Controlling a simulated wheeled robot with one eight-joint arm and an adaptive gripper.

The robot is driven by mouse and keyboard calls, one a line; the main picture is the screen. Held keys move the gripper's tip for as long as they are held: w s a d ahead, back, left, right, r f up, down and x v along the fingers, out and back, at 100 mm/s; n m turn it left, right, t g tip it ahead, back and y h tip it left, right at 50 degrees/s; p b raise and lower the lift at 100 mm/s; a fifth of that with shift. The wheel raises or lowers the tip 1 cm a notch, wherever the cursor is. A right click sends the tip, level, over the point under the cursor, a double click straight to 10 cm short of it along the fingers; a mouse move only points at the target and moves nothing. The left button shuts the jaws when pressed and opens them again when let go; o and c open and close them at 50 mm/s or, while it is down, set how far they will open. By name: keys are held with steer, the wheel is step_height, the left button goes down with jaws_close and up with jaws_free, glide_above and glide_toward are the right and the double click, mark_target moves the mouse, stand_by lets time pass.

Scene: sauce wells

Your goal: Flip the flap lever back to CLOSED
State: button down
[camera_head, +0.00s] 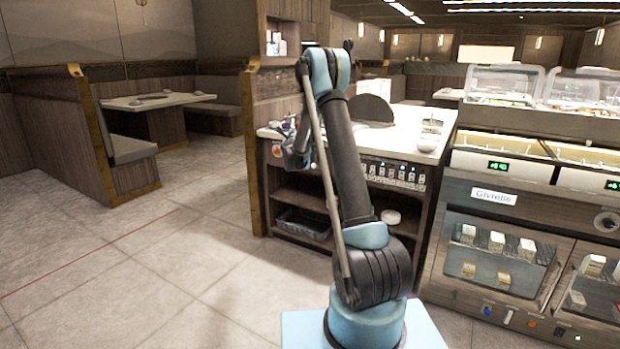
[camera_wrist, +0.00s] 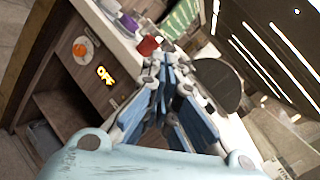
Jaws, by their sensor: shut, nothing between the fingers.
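My gripper (camera_head: 295,154) is at the left front corner of the counter in the head view, beside its front face. In the wrist view my gripper (camera_wrist: 168,68) is shut and empty, its fingers together. A small red piece (camera_wrist: 149,45) shows just beyond the fingertips in the wrist view. I cannot tell whether it is the flap lever, or whether the fingers touch it. No CLOSED label can be read.
The white counter top (camera_head: 405,135) carries a dark half-round plate (camera_head: 373,109) and a small bowl (camera_head: 428,141). A row of switches (camera_head: 395,174) runs along its front, above open shelves. A glass-fronted display unit (camera_head: 500,255) stands right. The floor left is clear.

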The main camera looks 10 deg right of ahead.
steer(key=w+d+f+m+g+h, duration=0.1)
steer(key=f+m, duration=0.3)
steer(key=f, duration=0.5)
steer(key=w+d+f+m+g+h, duration=0.1)
steer(key=f+m, duration=0.4)
steer(key=f, duration=0.5)
steer(key=w+d+f+m+g+h, duration=0.1)
steer(key=f+m+h, duration=0.3)
steer(key=f, duration=0.5)
steer(key=shift+w+d+f+m+g+h, duration=0.15)
steer(key=shift+d+f+m+g+h, duration=0.3)
steer(key=shift+g, duration=0.35)
steer(key=shift+d+r, duration=0.1)
steer(key=shift+r, duration=0.05)
steer(key=x, duration=1)
steer(key=shift+s+r, duration=0.25)
steer(key=shift+r, duration=0.7)
steer(key=shift+s+r, duration=0.3)
steer(key=shift+r, duration=0.6)
